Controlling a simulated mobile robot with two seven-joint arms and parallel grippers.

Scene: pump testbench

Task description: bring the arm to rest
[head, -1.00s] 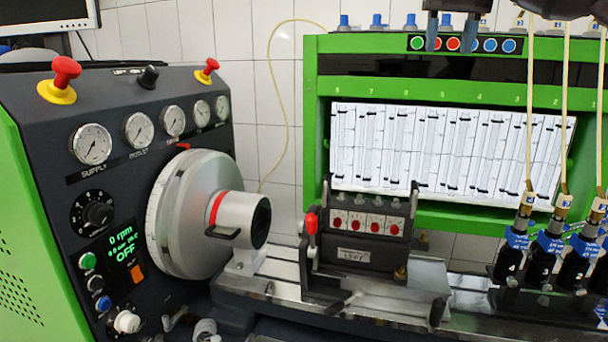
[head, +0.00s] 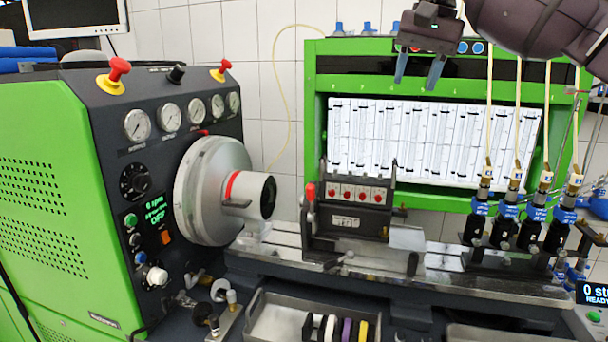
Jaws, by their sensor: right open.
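My right gripper (head: 418,70) hangs in from the top right of the head view. Its two blue-grey fingers point down and stand apart, with nothing between them. It is in front of the dark strip at the top of the green measuring cabinet (head: 312,110), and it hides part of the button row there. My right arm (head: 530,25) reaches in from the upper right edge. My left gripper is not in view.
The test bench with gauges and a round drive head (head: 212,190) stands at left. A clamped block with red-marked ports (head: 352,205) sits on the rail. Several injectors with hoses (head: 505,220) stand at right. A tray (head: 275,318) lies below.

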